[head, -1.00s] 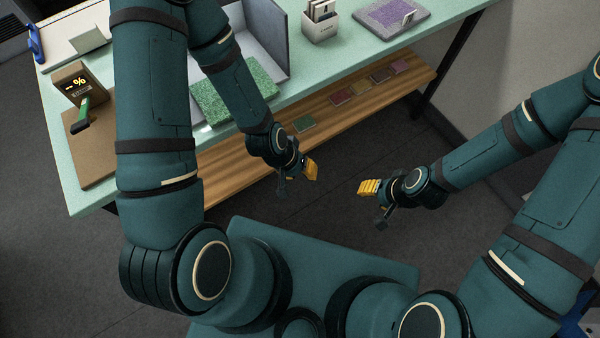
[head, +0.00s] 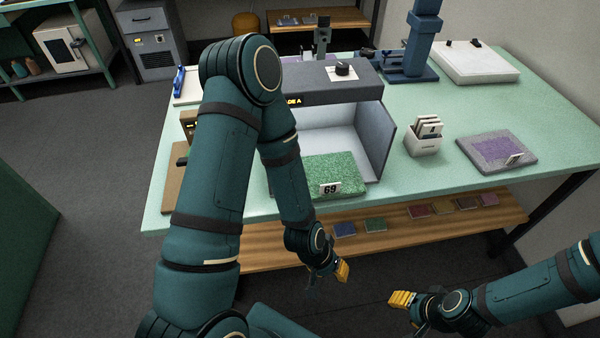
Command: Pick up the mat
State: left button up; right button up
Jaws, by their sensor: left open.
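A green tufted mat (head: 306,176) lies flat at the front of a grey open-fronted booth (head: 340,128) on the table. My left gripper (head: 327,280) is open and empty, in front of the table's edge and below the green mat. My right gripper (head: 412,311) is apart from both mats, near the bottom of the view; its fingers look spread and empty.
The pale green table (head: 440,187) has a white card holder (head: 424,139) between the booth and the purple-patched mat. A wooden shelf (head: 390,231) below holds several small coloured swatches. A blue stand (head: 412,60) and a white box (head: 474,62) stand at the back right.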

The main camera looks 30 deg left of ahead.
aim_at(330, 175)
jog(key=u, duration=0.75)
